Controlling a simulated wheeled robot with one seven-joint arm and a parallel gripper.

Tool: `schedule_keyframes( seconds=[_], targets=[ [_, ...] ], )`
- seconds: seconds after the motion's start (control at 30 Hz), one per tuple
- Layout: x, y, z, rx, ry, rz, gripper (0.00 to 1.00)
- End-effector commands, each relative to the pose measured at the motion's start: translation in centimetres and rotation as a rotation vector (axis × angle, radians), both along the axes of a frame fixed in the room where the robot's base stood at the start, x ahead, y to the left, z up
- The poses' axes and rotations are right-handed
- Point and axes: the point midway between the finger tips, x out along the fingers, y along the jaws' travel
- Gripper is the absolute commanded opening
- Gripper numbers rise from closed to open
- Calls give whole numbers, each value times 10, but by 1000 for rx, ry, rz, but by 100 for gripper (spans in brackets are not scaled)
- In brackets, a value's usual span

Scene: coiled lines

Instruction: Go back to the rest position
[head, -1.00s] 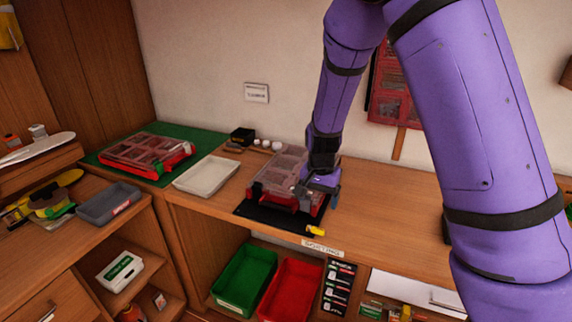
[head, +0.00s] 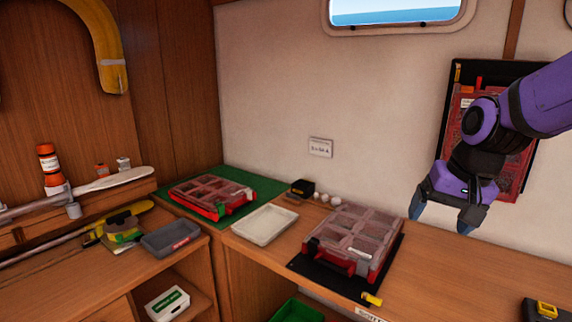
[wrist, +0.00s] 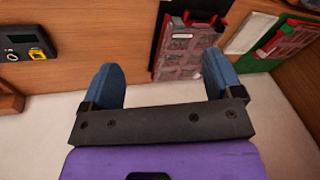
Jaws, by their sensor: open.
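My gripper (head: 440,219) is raised in front of the wall at the right of the head view, above the bench and apart from everything. In the wrist view its two blue fingers (wrist: 165,82) stand wide apart with nothing between them. A red case with a clear compartment lid (head: 355,238) lies shut on a black mat (head: 325,283) on the bench, left of and below my gripper. The case also shows in the wrist view (wrist: 185,50), beyond the fingers.
A white tray (head: 265,225) and a second red case (head: 212,197) on a green mat (head: 247,193) stand left along the bench. A red organiser (head: 508,170) hangs on the wall behind my arm. A black and yellow device (head: 545,309) sits at lower right. Bare bench lies between.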

Motion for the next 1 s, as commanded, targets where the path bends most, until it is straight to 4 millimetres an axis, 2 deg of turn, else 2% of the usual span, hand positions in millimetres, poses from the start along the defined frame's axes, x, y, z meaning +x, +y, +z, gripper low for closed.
schedule_keyframes(
  seconds=[0.1, 0.3, 0.5, 0.6, 0.8, 1.0],
  targets=[
    [-28, -7, 22, -22, -56, 46, 86],
    [-75, -17, 47, -82, -135, 119, 86],
    [-119, -24, 62, -162, -204, 178, 86],
    [-134, -27, 65, -194, -225, 195, 86],
    [-148, -28, 67, -228, -242, 213, 86],
    [-149, -29, 67, -230, -243, 214, 86]
  ],
)
